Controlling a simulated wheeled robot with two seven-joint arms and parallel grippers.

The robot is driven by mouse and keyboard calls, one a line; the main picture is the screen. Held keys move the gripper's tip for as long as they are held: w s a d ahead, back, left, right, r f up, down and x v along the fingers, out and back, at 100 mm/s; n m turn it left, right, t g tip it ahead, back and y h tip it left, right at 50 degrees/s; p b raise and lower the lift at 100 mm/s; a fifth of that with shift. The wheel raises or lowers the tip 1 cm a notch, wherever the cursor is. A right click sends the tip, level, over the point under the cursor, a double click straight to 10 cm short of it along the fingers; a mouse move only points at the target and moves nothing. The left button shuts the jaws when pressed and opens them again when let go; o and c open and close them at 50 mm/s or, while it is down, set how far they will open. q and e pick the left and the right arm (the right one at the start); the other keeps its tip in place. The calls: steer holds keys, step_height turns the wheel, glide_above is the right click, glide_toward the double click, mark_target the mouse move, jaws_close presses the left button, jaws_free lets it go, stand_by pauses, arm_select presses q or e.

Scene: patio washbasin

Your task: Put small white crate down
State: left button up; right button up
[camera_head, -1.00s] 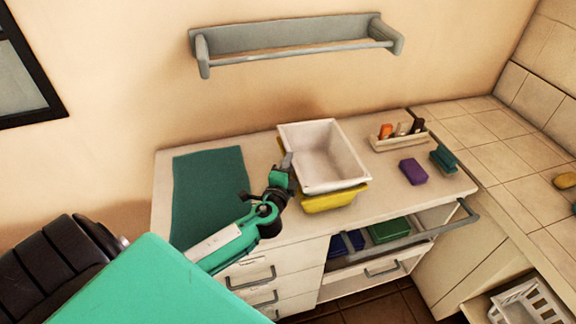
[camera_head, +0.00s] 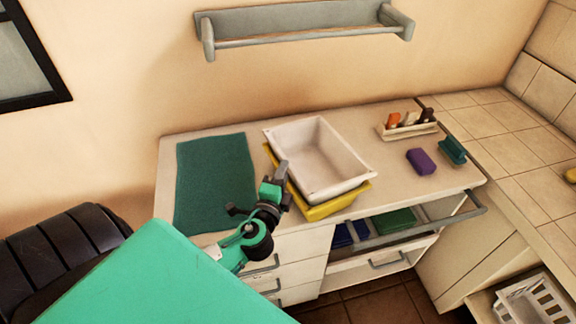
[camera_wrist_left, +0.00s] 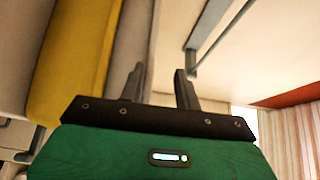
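The small white crate (camera_head: 318,160) sits on top of a yellow crate (camera_head: 322,208) on the counter, turned at an angle, its inside empty. Yellow shows along its left and front sides. My left gripper (camera_head: 278,178) is at the crate's front left side. In the left wrist view, my left gripper's fingers (camera_wrist_left: 160,82) are apart with nothing between them. A pale grey-white wall, likely the white crate (camera_wrist_left: 134,45), and the yellow crate (camera_wrist_left: 70,65) lie beyond and left of the fingers. My right gripper is not in view.
A green mat (camera_head: 214,180) lies left of the crates. A caddy (camera_head: 408,130) with bottles, a purple block (camera_head: 421,161) and a teal block (camera_head: 452,150) are right. A white basket (camera_head: 535,300) stands lower right.

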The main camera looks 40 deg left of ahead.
arm_select(q)
steer(key=shift+v, duration=1)
